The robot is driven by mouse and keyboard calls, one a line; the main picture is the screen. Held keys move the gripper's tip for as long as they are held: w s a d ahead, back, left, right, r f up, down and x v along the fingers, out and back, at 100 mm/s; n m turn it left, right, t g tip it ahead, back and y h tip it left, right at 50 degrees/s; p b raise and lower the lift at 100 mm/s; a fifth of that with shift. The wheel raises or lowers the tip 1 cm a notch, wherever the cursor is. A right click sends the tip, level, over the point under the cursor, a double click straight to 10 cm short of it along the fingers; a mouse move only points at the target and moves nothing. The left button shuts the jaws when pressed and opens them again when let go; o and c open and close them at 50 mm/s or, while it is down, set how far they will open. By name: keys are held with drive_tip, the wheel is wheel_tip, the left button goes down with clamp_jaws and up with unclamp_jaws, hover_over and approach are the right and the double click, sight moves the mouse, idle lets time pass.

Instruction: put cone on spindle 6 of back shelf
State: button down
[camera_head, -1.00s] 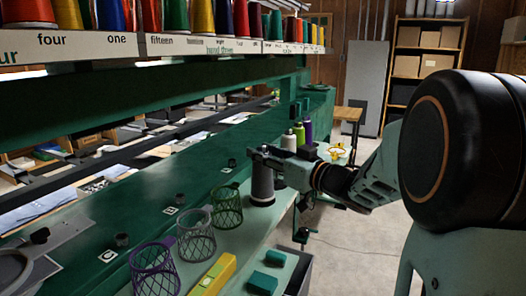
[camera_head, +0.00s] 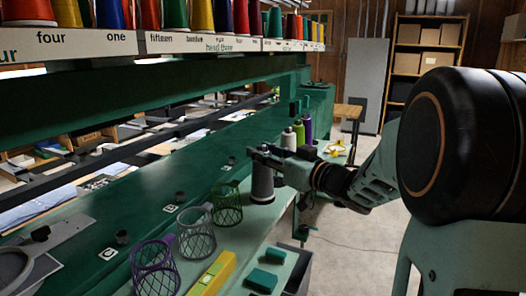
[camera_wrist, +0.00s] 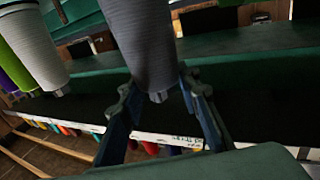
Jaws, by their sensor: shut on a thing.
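A dark grey cone (camera_head: 262,182) is upright at the far end of the near green worktop; I cannot tell whether its base touches the top. My gripper (camera_head: 266,156) is shut around its upper part. In the wrist view the grey cone (camera_wrist: 142,40) fills the space between my fingers (camera_wrist: 160,103), its narrow tip showing between them. The labelled shelf (camera_head: 225,45) runs along the upper left, with many coloured cones on it. Labels such as "four", "one" and "fifteen" can be read. No label reading six is legible, and the spindles there are hidden under cones.
Wire baskets in purple (camera_head: 155,268), grey (camera_head: 196,234) and green (camera_head: 227,204) line the worktop. A yellow level (camera_head: 213,273) and teal blocks (camera_head: 262,279) lie nearer. White (camera_head: 289,141), green (camera_head: 299,132) and purple (camera_head: 308,128) cones stand behind my gripper. Open floor lies right.

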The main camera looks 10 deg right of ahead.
drive_tip(key=c, duration=1.4)
unclamp_jaws()
drive_tip(key=shift+f, duration=0.1)
